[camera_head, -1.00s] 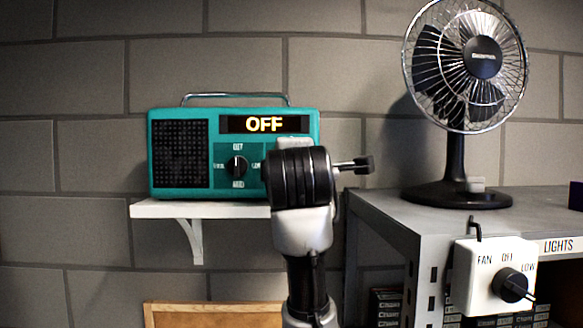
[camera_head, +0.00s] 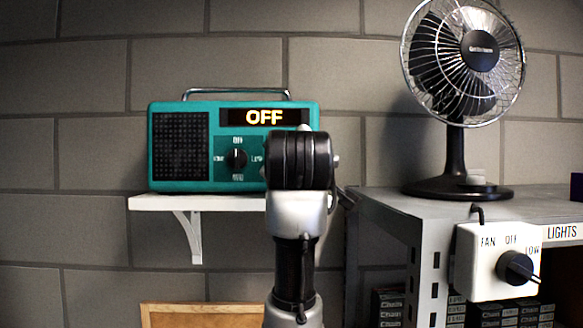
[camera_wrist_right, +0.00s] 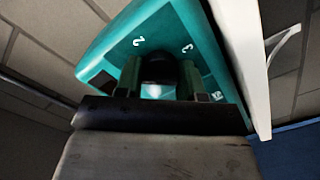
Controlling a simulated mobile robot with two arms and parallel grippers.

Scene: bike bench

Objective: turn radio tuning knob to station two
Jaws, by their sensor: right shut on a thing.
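A teal radio (camera_head: 180,187) stands on a white wall shelf, and its display (camera_head: 264,117) reads OFF. A small black selector knob (camera_head: 237,159) sits on its front below the display, pointing about upward. My right arm hides the front's right end in the head view. In the right wrist view, my right gripper (camera_wrist_right: 160,85) is at the radio's teal face (camera_wrist_right: 110,55), shut on a dark round tuning knob (camera_wrist_right: 163,68). The numerals 2 and 3 are printed around this knob. Its pointer direction cannot be made out. My left gripper is not in view.
The white shelf (camera_head: 150,203) runs under the radio. At right, a grey metal rack (camera_head: 400,208) carries a black fan (camera_head: 458,187). A white switch box (camera_head: 470,280) with a black knob hangs on the rack's front. Bare block wall lies left.

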